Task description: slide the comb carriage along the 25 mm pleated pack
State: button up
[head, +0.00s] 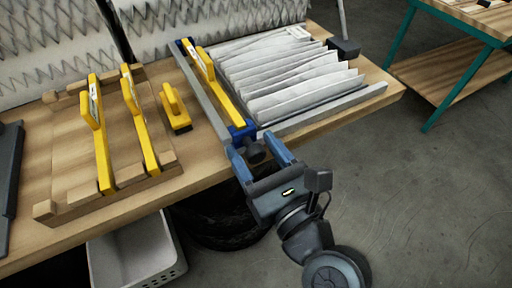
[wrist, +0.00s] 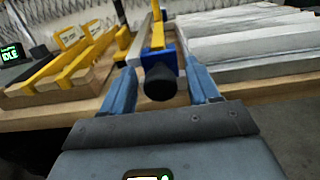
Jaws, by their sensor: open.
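The white pleated pack (head: 290,72) lies on the bench at the upper middle in the head view. The comb carriage is a blue block (head: 241,132) with a yellow bar (head: 222,88), on a grey rail along the pack's left side. A dark round knob (head: 255,153) sticks out of its near end. My gripper (head: 258,150) is open, its two blue fingers on either side of the knob. In the wrist view the knob (wrist: 160,83) sits between the fingertips, with a gap visible at each side. Whether either finger touches it I cannot tell.
A wooden rack (head: 70,195) with yellow combs (head: 139,120) stands on the left. A small yellow block (head: 175,107) lies beside it. A grey bar (head: 325,110) edges the pack's front. A white bin (head: 135,255) is below the bench. A green-legged table (head: 425,75) stands at right.

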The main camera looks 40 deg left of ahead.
jog(key=shift+a, duration=0.1)
grip_shut()
dwell(0.6)
